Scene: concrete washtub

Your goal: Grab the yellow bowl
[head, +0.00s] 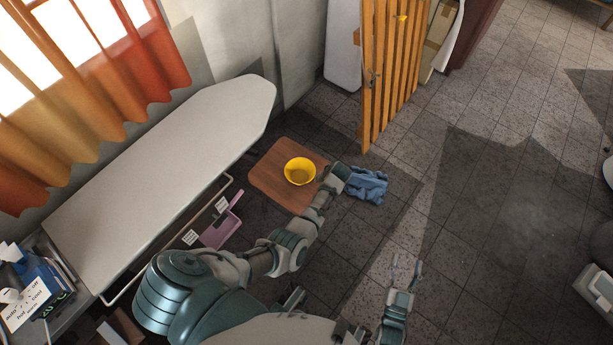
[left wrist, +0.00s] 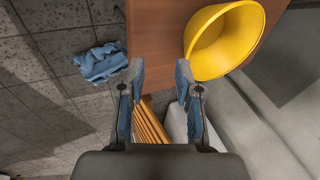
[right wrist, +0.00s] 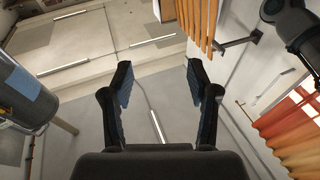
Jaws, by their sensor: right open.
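The yellow bowl (head: 300,171) stands upright on a small brown wooden table (head: 268,182). In the left wrist view the bowl (left wrist: 226,42) is at the upper right, beside the right finger, not between the fingers. My left gripper (left wrist: 160,76) is open and empty. In the head view my left arm reaches to the table's right edge, just right of the bowl; its fingers are hard to make out there. My right gripper (head: 405,272) is open and empty, pointing up, well away from the bowl. The right wrist view shows its fingers (right wrist: 158,78) apart; no bowl shows there.
A blue cloth (head: 368,186) lies on the tiled floor right of the table. A long ironing board (head: 170,165) stands at the left, with a pink object (head: 221,228) beneath. A slatted wooden screen (head: 385,80) stands behind. Open floor is at the right.

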